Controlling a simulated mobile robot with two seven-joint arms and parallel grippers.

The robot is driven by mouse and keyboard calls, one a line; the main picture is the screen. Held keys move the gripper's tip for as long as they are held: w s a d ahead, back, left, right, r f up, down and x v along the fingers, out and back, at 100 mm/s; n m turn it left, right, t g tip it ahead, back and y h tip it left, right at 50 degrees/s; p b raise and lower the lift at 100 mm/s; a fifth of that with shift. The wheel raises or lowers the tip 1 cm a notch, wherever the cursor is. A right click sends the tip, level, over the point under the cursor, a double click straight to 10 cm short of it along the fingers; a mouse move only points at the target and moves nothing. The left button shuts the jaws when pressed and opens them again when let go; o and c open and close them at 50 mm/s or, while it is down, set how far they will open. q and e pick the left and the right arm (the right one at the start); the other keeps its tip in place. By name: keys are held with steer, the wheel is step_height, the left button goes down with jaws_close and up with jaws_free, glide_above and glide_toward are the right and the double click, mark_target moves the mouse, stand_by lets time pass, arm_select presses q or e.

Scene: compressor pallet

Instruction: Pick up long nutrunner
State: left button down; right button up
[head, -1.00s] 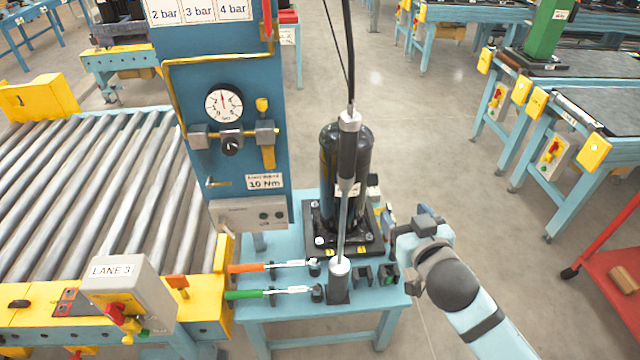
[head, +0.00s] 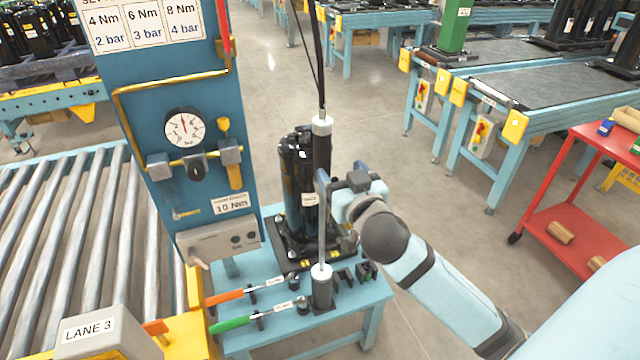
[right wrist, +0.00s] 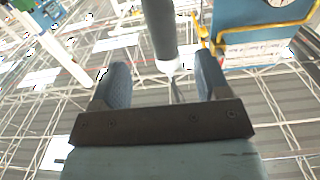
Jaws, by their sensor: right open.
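The long nutrunner (head: 321,150) hangs upright from a cable, with a dark body, a white collar on top and a thin grey shaft. Its lower end reaches the dark holder (head: 322,292) on the small blue table. My right gripper (head: 338,187) is open beside the tool, level with the lower body and upper shaft. In the right wrist view, the nutrunner (right wrist: 159,28) shows between the lines of the two open fingers (right wrist: 161,84). I cannot tell whether either finger touches it. My left gripper is not in view.
A black compressor (head: 298,180) stands close behind the tool. Orange (head: 228,297) and green (head: 233,323) handled wrenches lie left of the holder. The blue gauge panel (head: 150,80) and roller conveyor (head: 60,240) are at left. A red cart (head: 575,215) stands at right.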

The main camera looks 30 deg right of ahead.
mark_target(326, 155)
steer(key=x, duration=0.4)
steer(key=shift+w, duration=0.25)
steer(key=p+x, duration=0.1)
steer(key=x, duration=0.4)
steer(key=shift+w+f+p, duration=0.15)
steer(key=shift+f+p, duration=0.05)
steer(key=shift+p, duration=0.15)
jaws_close()
steer(key=shift+r, duration=0.15)
